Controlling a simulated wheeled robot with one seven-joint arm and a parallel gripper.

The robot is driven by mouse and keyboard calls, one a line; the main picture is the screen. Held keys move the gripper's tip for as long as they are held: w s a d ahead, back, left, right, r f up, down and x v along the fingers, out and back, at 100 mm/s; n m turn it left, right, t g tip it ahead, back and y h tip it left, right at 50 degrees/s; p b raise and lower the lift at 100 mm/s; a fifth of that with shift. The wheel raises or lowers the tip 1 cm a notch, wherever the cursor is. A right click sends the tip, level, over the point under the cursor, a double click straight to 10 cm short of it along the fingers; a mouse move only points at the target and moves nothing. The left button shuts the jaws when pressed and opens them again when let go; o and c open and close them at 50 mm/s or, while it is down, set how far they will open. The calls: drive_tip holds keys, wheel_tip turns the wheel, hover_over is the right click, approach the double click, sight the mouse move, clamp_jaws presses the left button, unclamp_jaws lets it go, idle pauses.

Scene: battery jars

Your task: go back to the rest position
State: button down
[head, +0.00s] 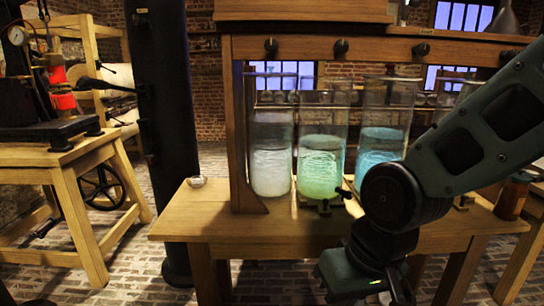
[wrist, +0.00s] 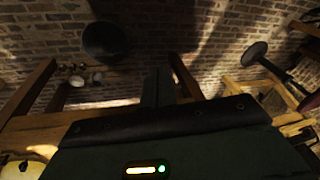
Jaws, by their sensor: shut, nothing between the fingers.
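My gripper (wrist: 158,82) is shut and empty, its dark fingers together in the middle of the wrist view. In the head view my arm comes in from the right and bends down in front of the bench. My wrist hangs at the bottom edge there, and the fingertips are not clear. Three tall glass jars stand in the wooden frame: one with whitish liquid (head: 271,170), one with green liquid (head: 320,168), and one with blue liquid (head: 384,135). My arm hides the lower part of the blue jar and much of the frame's right side.
The wooden bench (head: 200,228) carries the jars, a small pale round object (head: 197,181) at its left and a brown jar (head: 513,195) at its right. A dark column (head: 162,120) and another wooden table (head: 60,157) stand left. Brick floor lies open between them.

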drive_tip(key=s+d+n+g+h, duration=0.15)
drive_tip(key=s+d+n, duration=0.25)
drive_tip(key=s, duration=0.6)
wheel_tip(320, 180, up, 14)
drive_tip(key=p, duration=1.3)
drive_tip(key=shift+w, duration=0.25)
